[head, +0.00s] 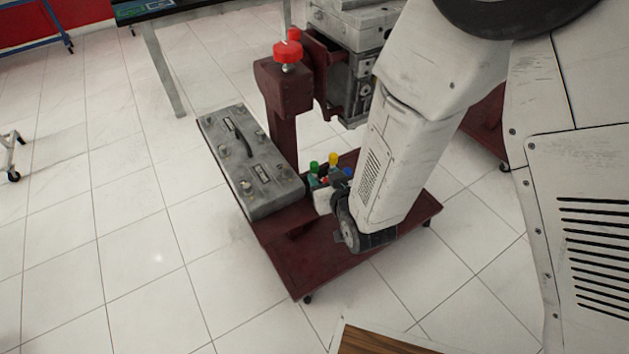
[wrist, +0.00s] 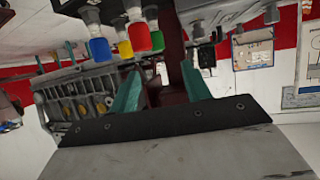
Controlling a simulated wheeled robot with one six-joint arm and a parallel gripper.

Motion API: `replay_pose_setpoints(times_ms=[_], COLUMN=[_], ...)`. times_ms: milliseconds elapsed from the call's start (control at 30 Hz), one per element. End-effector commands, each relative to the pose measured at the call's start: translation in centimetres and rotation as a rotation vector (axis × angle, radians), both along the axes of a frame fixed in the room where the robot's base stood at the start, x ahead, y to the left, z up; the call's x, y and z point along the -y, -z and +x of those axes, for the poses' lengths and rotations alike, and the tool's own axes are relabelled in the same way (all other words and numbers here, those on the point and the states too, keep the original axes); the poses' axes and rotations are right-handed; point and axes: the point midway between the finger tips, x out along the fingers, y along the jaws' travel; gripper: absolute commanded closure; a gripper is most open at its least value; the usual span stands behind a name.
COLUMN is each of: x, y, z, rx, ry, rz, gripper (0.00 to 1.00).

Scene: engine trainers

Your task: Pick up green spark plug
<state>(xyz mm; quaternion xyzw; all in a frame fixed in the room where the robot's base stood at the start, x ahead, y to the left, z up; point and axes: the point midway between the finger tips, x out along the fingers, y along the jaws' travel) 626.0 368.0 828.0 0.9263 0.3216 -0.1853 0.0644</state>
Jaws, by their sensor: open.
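The green spark plug (head: 313,166) stands upright in a group of coloured plugs on the dark red trolley in the head view. In the head view my arm hides much of the gripper and the lower parts of the plugs.
Yellow (head: 333,158), red (wrist: 140,37) and blue (wrist: 100,49) plugs crowd around the green one. A grey box with a handle (head: 248,165) lies left of them on the trolley (head: 300,270). A post with a red knob (head: 288,50) and an engine (head: 350,25) stand behind.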

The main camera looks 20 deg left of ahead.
Motion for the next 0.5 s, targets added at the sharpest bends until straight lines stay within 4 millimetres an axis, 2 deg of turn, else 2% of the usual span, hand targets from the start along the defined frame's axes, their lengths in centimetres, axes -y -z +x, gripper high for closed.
replay_pose_setpoints(times_ms=[500], x=[-3.6], y=[2.9], z=[4.8], rx=[0.002], ry=[0.001], rz=[0.002], gripper=[0.52])
